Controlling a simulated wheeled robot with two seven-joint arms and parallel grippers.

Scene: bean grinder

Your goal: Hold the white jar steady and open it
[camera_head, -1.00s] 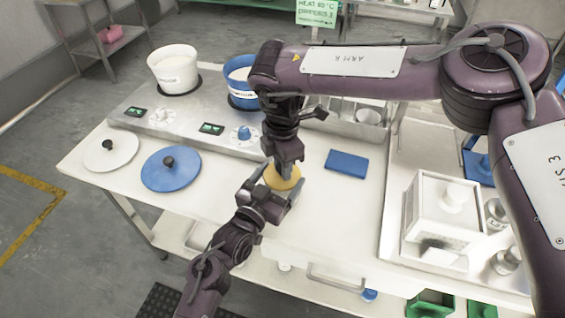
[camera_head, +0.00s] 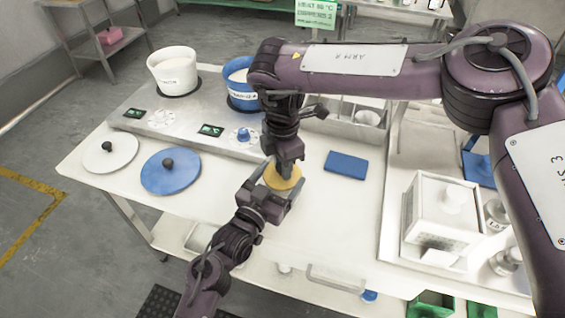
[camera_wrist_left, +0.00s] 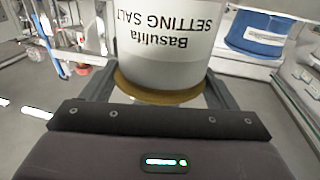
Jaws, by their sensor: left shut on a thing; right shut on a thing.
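The white jar shows in the left wrist view (camera_wrist_left: 170,45), with its "SETTING SALT" label upside down and a tan band at its lower edge. My left gripper (camera_head: 277,187) reaches in from the front left and is shut around the jar, one finger on each side. My right gripper (camera_head: 287,165) points straight down from above and is shut on the lid's top. Its fingertips and the exact grip are hidden.
A white lid (camera_head: 110,150) and a blue lid (camera_head: 171,170) lie at the left. A white pot (camera_head: 174,70) and a blue pot (camera_head: 243,88) stand on the metal unit behind. A blue folded item (camera_head: 346,164) lies to the right. The table front is mostly clear.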

